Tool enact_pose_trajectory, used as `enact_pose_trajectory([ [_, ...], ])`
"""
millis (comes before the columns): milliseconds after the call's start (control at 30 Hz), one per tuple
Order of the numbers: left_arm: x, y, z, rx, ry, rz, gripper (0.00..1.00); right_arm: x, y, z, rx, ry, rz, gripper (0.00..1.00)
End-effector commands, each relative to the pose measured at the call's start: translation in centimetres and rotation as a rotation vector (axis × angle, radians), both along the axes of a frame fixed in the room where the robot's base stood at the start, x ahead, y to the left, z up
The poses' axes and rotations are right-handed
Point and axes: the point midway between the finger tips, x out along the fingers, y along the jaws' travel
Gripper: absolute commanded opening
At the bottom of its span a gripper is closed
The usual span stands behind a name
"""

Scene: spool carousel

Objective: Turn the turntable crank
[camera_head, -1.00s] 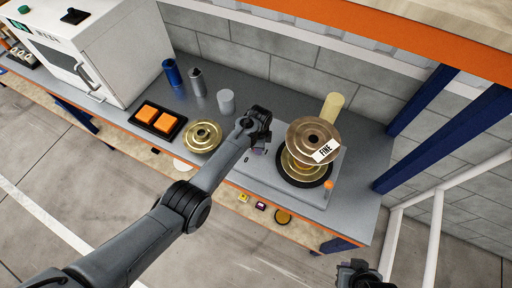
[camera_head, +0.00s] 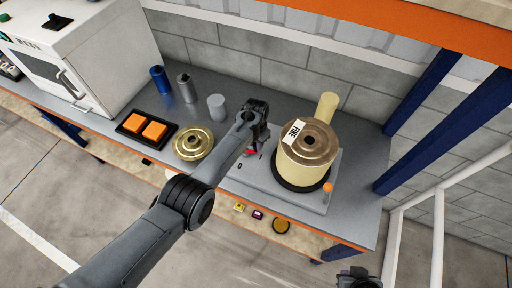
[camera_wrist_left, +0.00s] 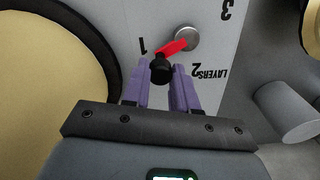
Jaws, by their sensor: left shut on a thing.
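The turntable base (camera_head: 262,183) is a grey plate on the bench, with a dark turntable under a cream-wound spool (camera_head: 301,165). The spool has a brass top flange and a "FINE" label. The red crank (camera_wrist_left: 172,47) shows in the left wrist view, running from a silver hub to a black knob, beside the printed numbers 1, 2, 3 and "LAYERS". My left gripper (camera_wrist_left: 160,76) is shut on the crank's black knob, its purple fingers on either side. In the head view the left gripper (camera_head: 255,143) is left of the spool. My right gripper (camera_head: 358,277) is partly cut off at the bottom edge.
A loose brass spool (camera_head: 193,143), an orange-block tray (camera_head: 132,136) and several cylinders stand left of the base. A cream roll (camera_head: 327,106) stands behind the spool. An orange knob (camera_head: 328,187) sits at the base's right. A blue post (camera_head: 440,130) rises at right.

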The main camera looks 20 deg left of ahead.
Motion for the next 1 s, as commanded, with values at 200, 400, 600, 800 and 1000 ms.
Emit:
enact_pose_trajectory([
  [200,0.8,0.5,-0.3,0.000,-0.001,0.207,0.00,0.0,0.0,-1.8,0.000,0.000,0.000,0.00],
  [400,1.4,0.9,-0.3,0.000,0.000,0.397,0.00,0.0,0.0,-2.9,0.000,0.000,0.000,0.00],
  [600,1.8,1.5,-0.3,0.001,0.001,0.587,0.00,0.0,0.0,-4.0,0.000,0.000,0.000,0.00],
  [800,2.2,2.2,-0.3,0.001,0.001,0.778,0.00,0.0,0.0,-4.9,0.000,0.000,0.000,0.00],
  [1000,2.5,2.9,-0.2,0.001,0.001,0.967,0.00,0.0,0.0,-5.6,0.000,0.000,0.000,0.00],
])
